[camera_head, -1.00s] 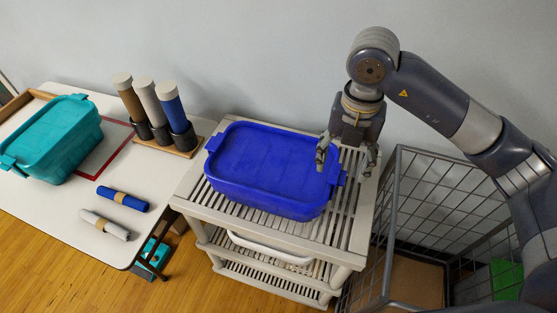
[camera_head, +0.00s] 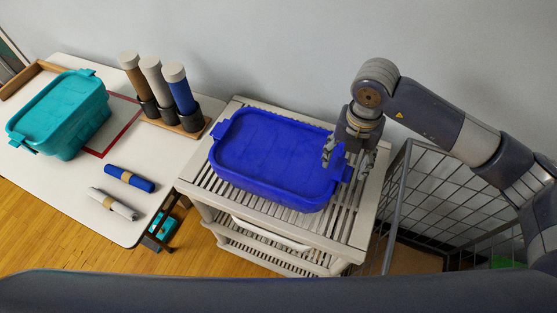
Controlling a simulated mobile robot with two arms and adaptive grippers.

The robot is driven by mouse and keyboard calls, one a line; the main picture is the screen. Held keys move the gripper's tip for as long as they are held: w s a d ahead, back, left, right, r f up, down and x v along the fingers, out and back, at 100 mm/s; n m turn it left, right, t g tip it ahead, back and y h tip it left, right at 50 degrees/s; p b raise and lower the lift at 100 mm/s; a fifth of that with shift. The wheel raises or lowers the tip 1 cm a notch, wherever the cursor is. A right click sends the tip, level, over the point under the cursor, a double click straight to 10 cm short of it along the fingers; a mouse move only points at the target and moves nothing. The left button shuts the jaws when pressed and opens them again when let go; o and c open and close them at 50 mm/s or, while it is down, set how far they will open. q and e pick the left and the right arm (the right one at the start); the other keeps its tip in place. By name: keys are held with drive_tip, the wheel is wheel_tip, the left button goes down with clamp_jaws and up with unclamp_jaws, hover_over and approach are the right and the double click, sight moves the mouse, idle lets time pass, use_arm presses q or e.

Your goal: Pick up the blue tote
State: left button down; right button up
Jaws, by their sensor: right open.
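The blue tote (camera_head: 270,158) sits upright on the top slatted shelf of a beige cart (camera_head: 235,207). It has a lid-like blue top and handles at its left and right ends. My right gripper (camera_head: 348,162) is open at the tote's right end. Its fingers are on either side of the right handle, one near the rim and one beyond it. I cannot tell whether they touch the handle. My left gripper is not in view.
A wire cage (camera_head: 440,200) stands right of the cart. A grey wall is behind.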

wheel_tip(320, 180, down, 2)
drive_tip(key=shift+s+f+p, duration=0.1)
drive_tip(key=shift+f+p, duration=0.15)
drive_tip(key=shift+p, duration=0.05)
drive_tip(key=shift+f, duration=0.1)
drive_tip(key=shift+c, duration=1.1)
clamp_jaws()
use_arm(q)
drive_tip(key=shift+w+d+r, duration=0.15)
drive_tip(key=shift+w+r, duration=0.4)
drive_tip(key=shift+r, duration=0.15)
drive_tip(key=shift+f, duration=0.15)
use_arm(e)
drive_tip(key=shift+r, duration=0.25)
